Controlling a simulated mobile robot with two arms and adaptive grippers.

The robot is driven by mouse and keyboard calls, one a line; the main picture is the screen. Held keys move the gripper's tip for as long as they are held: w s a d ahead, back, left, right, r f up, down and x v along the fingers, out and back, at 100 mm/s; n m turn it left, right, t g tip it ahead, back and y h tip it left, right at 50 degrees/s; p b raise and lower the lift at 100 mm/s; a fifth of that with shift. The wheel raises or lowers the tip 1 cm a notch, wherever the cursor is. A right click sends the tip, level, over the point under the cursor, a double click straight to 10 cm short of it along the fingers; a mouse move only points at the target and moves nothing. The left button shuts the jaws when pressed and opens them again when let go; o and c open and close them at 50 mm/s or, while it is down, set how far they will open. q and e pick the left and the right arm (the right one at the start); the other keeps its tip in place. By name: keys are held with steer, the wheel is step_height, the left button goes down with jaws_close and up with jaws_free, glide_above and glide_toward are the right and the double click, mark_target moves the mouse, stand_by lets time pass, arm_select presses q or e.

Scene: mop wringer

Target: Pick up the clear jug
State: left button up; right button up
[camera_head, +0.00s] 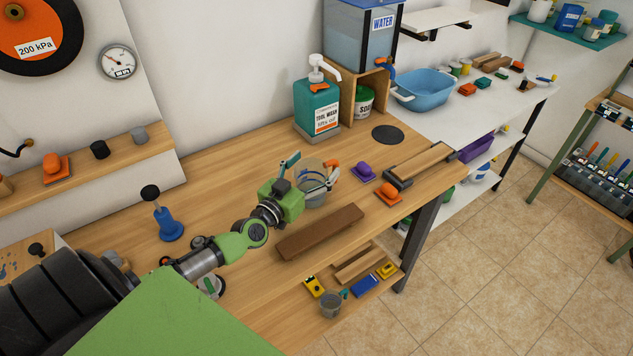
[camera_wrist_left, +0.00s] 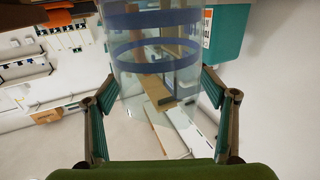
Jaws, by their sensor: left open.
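The clear jug (camera_head: 314,196) stands on the wooden workbench (camera_head: 240,145). It is see-through, and blue bands run around it in the left wrist view (camera_wrist_left: 155,55). My left gripper (camera_head: 312,168) is open at the jug, with one finger on each side of it. In the left wrist view the jug shows between the spread fingers (camera_wrist_left: 158,78), and a gap shows beside them. The gripper partly hides the jug in the head view. An orange piece (camera_head: 332,166) shows at the jug's far side; I cannot tell if it is its handle. My right gripper is not in view.
A teal soap bottle (camera_head: 317,104) and a water tank (camera_head: 358,40) stand behind the jug. A purple item (camera_head: 363,170) and an orange item (camera_head: 388,191) lie to its right. A brown board (camera_head: 320,232) lies in front. A blue plunger-like tool (camera_head: 168,222) stands left.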

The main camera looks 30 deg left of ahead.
arm_select(q)
steer(key=shift+w, duration=0.25)
steer(key=shift+s, duration=0.1)
steer(key=c, duration=1.5)
